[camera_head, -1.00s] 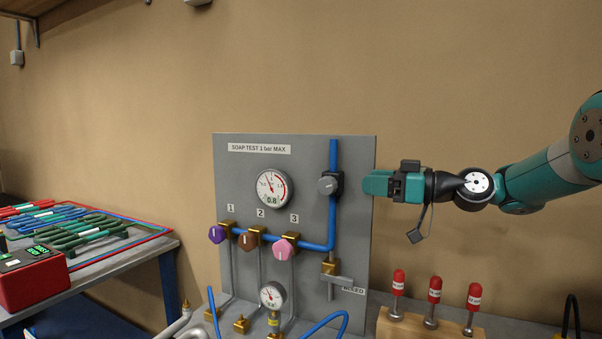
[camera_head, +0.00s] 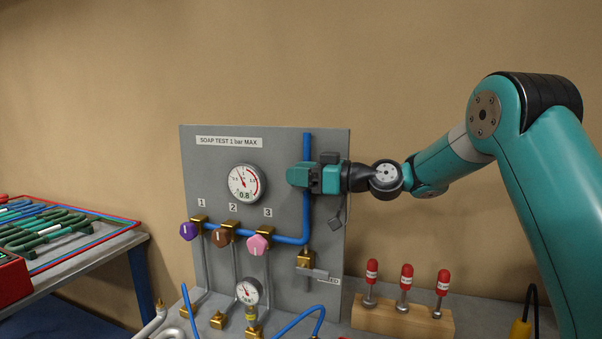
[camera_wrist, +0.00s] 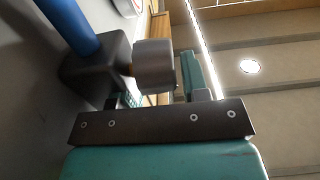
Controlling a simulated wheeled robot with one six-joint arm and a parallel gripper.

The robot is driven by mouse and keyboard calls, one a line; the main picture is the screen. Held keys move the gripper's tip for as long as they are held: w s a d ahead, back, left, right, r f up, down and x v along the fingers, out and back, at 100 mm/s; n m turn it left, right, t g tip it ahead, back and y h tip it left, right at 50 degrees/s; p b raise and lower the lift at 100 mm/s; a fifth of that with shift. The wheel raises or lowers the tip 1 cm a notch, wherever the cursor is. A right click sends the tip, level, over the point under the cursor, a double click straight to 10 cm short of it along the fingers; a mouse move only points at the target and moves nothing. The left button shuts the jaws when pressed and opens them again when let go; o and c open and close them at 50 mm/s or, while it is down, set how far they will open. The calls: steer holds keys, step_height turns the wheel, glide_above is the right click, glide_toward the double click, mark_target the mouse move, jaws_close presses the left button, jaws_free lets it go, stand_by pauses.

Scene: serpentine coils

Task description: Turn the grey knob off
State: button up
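The grey knob (camera_wrist: 153,66) sits on a dark valve body (camera_wrist: 96,70) on the blue pipe in the wrist view. In the head view my gripper covers the knob. My gripper (camera_head: 297,176) is at the upper right of the grey panel (camera_head: 215,170), in front of the blue pipe. In the wrist view its two teal fingers stand apart, with the knob near the gap between them. I see no clear grip on the knob. The knob's pointer is hidden. The round gauge (camera_head: 246,184) reads 0.8.
Purple (camera_head: 189,231), brown (camera_head: 221,237) and pink (camera_head: 258,243) knobs sit lower on the panel, under labels 1, 2 and 3. A bleed valve (camera_head: 308,264) is below my gripper. A wooden block (camera_head: 385,317) with red-topped pins stands at the right.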

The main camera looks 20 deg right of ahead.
steer(key=c, duration=0.5)
steer(key=shift+c, duration=0.2)
steer(key=shift+r+h, duration=0.1)
steer(key=shift+h, duration=0.2)
steer(key=shift+w+a+r+g+h+p, duration=0.1)
steer(key=shift+g+h+p, duration=0.35)
steer(key=shift+g+h, duration=0.05)
steer(key=shift+w+a+g+h+p, duration=0.1)
steer(key=shift+g+h+p, duration=0.3)
steer(key=shift+g+h, duration=0.1)
steer(key=h+p, duration=0.1)
steer(key=g+h+p, duration=0.2)
steer(key=shift+w+a+h+p, duration=0.15)
steer(key=shift+a+h+p, duration=0.1)
steer(key=shift+h+p, duration=0.05)
steer(key=g+h+p, duration=0.2)
steer(key=p, duration=0.1)
steer(key=shift+w+a+f+h, duration=0.15)
steer(key=shift+f+h, duration=0.15)
steer(key=shift+h, duration=0.1)
steer(key=shift+f+g+h+p, duration=0.3)
steer(key=shift+g+h+p, duration=0.7)
steer(key=shift+p, duration=0.1)
steer(key=shift+f, duration=0.1)
